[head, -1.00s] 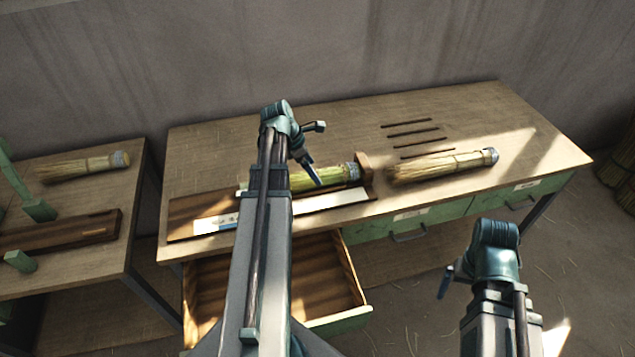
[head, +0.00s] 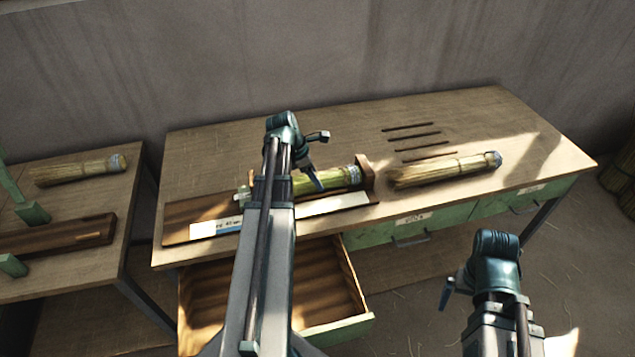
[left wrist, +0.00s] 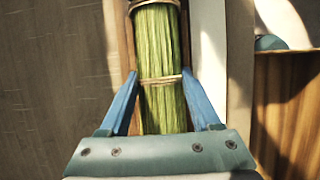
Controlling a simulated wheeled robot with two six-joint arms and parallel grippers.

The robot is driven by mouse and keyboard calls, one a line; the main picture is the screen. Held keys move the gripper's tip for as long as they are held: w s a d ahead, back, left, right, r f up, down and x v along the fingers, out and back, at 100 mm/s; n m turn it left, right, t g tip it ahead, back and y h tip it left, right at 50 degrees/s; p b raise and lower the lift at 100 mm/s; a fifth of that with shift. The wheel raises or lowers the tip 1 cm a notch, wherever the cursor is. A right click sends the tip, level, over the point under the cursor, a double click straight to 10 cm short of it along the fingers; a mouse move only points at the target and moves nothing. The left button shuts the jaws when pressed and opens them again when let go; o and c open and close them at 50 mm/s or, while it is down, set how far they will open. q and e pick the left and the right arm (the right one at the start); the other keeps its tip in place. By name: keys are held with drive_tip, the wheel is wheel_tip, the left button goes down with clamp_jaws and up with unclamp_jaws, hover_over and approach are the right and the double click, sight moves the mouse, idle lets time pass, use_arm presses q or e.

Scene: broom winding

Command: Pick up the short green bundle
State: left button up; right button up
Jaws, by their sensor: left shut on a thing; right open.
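The short green bundle (head: 335,178) lies on a wooden board (head: 180,222) on the main table, its banded end against a small wooden block (head: 366,172). In the left wrist view the green bundle (left wrist: 158,60) runs up between my two blue fingers, with pale ties around it. My left gripper (head: 318,182) is shut on the bundle, a finger on each side; it also shows in the left wrist view (left wrist: 160,100). The arm hides part of the bundle in the head view. My right gripper (head: 446,290) is open and empty, in front of the table.
A straw-coloured bundle (head: 445,170) and several thin dark sticks (head: 412,134) lie to the right. A drawer (head: 357,322) stands open below the board. A side table at left holds another straw bundle (head: 80,170).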

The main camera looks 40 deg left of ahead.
use_arm(q)
drive_tip(key=shift+c, duration=0.4)
